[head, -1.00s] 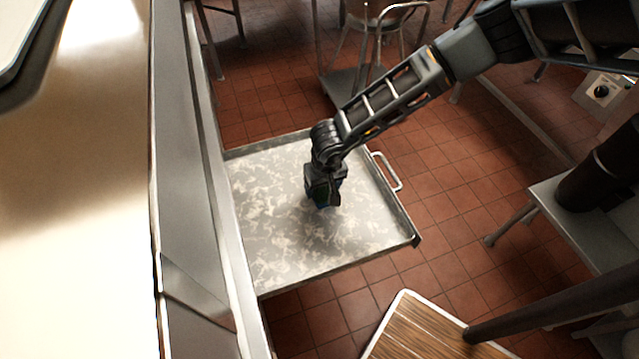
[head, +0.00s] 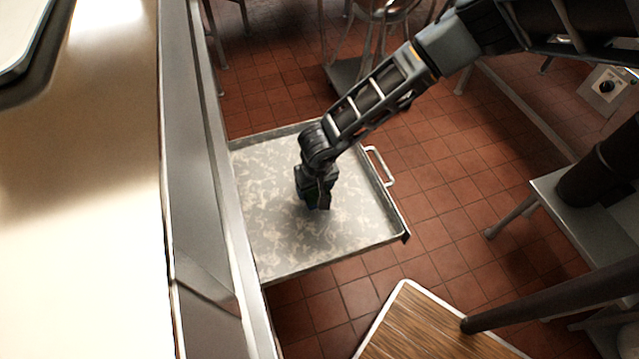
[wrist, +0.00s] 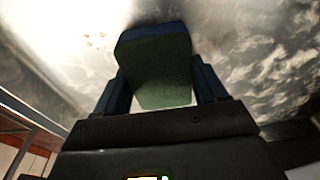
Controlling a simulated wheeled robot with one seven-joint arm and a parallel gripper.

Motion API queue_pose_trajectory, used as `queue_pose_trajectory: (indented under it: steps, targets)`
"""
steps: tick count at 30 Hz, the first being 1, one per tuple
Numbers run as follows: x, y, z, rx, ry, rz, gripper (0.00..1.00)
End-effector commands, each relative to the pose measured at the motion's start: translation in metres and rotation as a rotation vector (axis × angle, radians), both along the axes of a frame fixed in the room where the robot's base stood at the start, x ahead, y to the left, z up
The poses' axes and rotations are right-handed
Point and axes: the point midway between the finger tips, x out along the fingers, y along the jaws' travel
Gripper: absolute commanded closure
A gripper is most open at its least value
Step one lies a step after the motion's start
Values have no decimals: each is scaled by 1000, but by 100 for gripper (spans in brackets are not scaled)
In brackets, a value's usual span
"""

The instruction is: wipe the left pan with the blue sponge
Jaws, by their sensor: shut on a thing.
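The pan (head: 270,240) is a shallow square metal tray with a mottled grey and cream surface, a low rim and a wire handle on its right side. My gripper (head: 318,200) points down over the middle of the pan. In the wrist view my gripper (wrist: 165,95) is shut on the sponge (wrist: 158,65), which shows a green face and a blue edge between the two fingers. The sponge's far end is close to the mottled surface; I cannot tell whether it touches. In the head view the gripper mostly hides the sponge.
A pale counter (head: 80,220) with a metal edge runs along the left, beside the pan. A wood-topped table (head: 430,325) is at the bottom right. A metal stand (head: 575,220) is at the right. Red tiled floor (head: 440,190) lies between.

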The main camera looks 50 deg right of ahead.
Motion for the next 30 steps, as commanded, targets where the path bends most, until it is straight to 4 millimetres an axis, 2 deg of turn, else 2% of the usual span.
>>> queue_pose_trajectory:
  steps: [5, 19, 30]
  targets:
    - [-4, -3, 0, -2, 4, -2, 53]
    - [-21, -31, 3, -2, 2, 0, 53]
    - [-36, -21, 2, -1, 4, 0, 53]
